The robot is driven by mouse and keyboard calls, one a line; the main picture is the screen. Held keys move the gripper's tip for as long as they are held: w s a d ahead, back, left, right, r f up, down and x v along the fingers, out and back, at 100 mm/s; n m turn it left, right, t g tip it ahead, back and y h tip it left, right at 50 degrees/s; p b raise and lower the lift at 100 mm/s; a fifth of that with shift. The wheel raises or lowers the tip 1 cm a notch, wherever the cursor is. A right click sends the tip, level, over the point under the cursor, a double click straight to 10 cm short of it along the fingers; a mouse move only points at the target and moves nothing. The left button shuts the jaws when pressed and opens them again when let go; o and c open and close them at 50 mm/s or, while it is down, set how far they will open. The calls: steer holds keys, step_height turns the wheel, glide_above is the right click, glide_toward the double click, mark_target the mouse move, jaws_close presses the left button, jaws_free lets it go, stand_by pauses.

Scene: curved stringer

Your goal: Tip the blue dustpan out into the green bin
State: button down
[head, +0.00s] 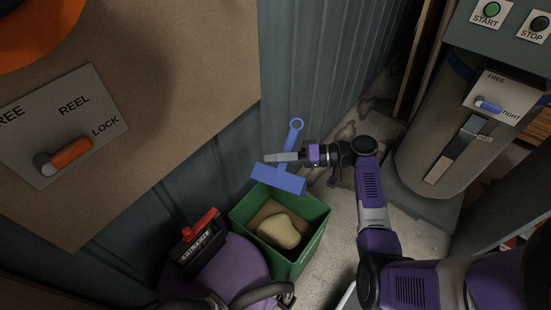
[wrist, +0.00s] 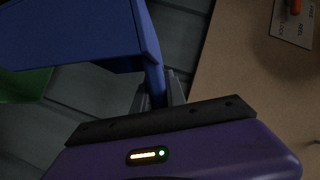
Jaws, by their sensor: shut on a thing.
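The blue dustpan (head: 279,179) is held above the far edge of the green bin (head: 310,247) in the head view. Its ringed handle points up and away, and its pan is at the lower end, over the bin's far rim. My gripper (head: 288,157) is shut on the dustpan's handle. In the wrist view the blue pan (wrist: 80,35) fills the upper left, and its handle runs down between my fingers (wrist: 160,95). The green bin shows at the left edge of the wrist view (wrist: 22,86). A yellowish lump (head: 283,231) lies in the bin. I cannot see the inside of the pan.
A purple machine with a red switch (head: 203,224) stands left of the bin. A brown board with a reel lock lever (head: 68,155) is at upper left. A grey cylinder unit with start and stop buttons (head: 440,150) stands at right. Grey panelling is behind.

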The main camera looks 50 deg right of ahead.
stand_by(0.4)
step_height(320, 180, up, 3)
steer(key=n+h+b, duration=0.2)
steer(key=n, duration=0.2)
steer(key=n+h+b, duration=0.3)
steer(key=n, duration=0.1)
steer(key=shift+n, duration=0.3)
